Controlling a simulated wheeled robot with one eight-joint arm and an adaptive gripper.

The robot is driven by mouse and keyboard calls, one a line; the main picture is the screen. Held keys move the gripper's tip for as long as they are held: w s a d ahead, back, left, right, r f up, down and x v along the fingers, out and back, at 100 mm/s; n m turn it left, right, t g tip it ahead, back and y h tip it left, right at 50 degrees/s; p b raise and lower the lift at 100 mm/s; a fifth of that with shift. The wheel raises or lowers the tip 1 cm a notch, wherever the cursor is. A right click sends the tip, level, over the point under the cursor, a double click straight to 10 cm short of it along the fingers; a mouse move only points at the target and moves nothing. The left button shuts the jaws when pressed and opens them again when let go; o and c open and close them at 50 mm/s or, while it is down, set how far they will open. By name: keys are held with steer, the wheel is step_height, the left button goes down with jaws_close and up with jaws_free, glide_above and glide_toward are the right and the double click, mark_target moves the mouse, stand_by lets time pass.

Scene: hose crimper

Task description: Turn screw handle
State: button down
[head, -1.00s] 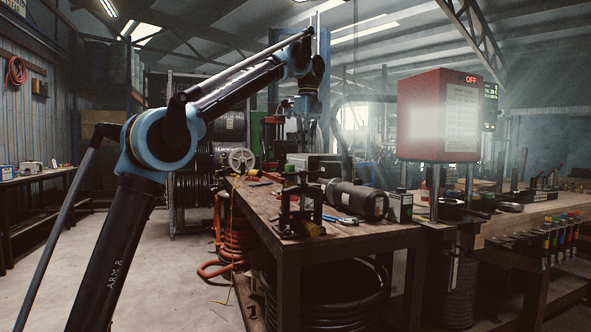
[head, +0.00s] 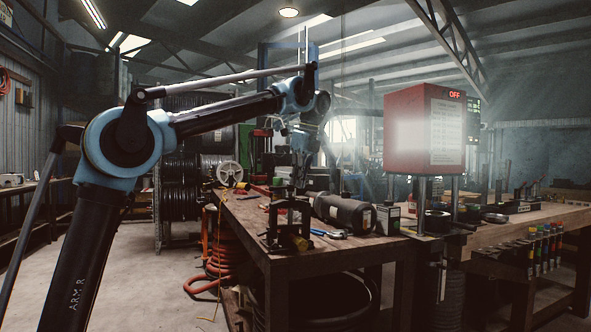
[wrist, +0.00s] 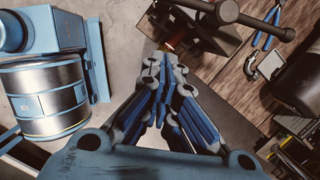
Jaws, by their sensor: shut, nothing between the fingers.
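The dark screw handle (wrist: 258,22) is a crossbar with a round hub at the top right of the wrist view. It belongs to a small dark screw press (head: 270,235) on the near end of the wooden bench. My gripper (wrist: 165,72) is shut and empty, its blue and grey fingers together in the middle of the wrist view. The handle lies beyond and to the right of the fingertips, apart from them. In the head view my gripper (head: 299,183) hangs above the press; its fingertips are small and hard to make out there.
A dark cylinder (head: 345,211), blue-handled pliers (head: 328,233) and a small box (head: 387,219) lie right of the press on the bench (head: 245,212). A red machine marked OFF (head: 420,130) stands further right. Open floor (head: 150,285) lies to the left.

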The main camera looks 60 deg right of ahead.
mark_target(291, 186)
steer(key=shift+w+d+f, duration=0.2)
steer(key=shift+w+f, duration=0.15)
steer(key=shift+w, duration=0.4)
steer(key=shift+w+d+f, duration=0.2)
steer(key=shift+w+f, duration=0.15)
steer(key=shift+w, duration=0.4)
steer(key=shift+w+d+f, duration=0.2)
steer(key=shift+w+f, duration=0.15)
steer(key=shift+w, duration=0.4)
steer(key=shift+w, duration=0.1)
